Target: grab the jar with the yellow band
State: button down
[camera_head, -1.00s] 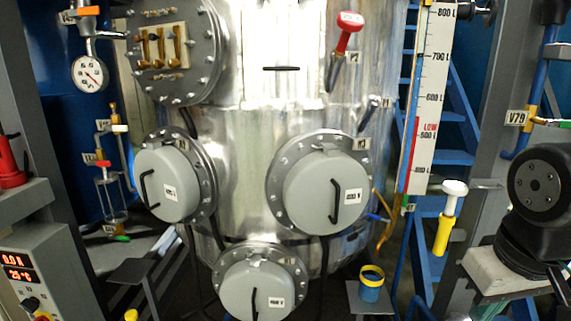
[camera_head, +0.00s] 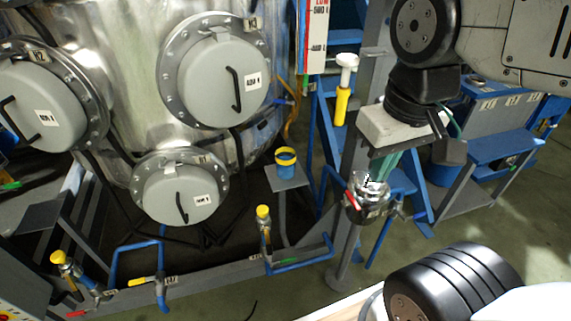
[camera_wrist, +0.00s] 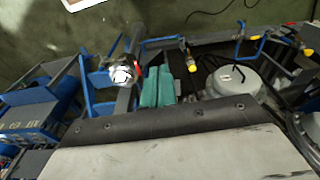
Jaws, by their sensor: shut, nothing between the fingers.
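In the wrist view the fingers of my gripper (camera_wrist: 158,72) are side by side, shut and empty.
A shiny fitting on a post (camera_head: 370,190) is close below my fingers. A yellow-topped valve (camera_head: 263,212) and blue pipes stand low in front of the jar's stand. The steel vessel (camera_head: 120,120) with grey hatches is behind left.

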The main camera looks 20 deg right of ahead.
aim_at(284, 156)
jog(key=z, duration=0.2)
jog(key=k, duration=0.35)
jog(key=u, duration=1.15)
jog(key=i, duration=1.3)
jog(key=z, duration=0.65)
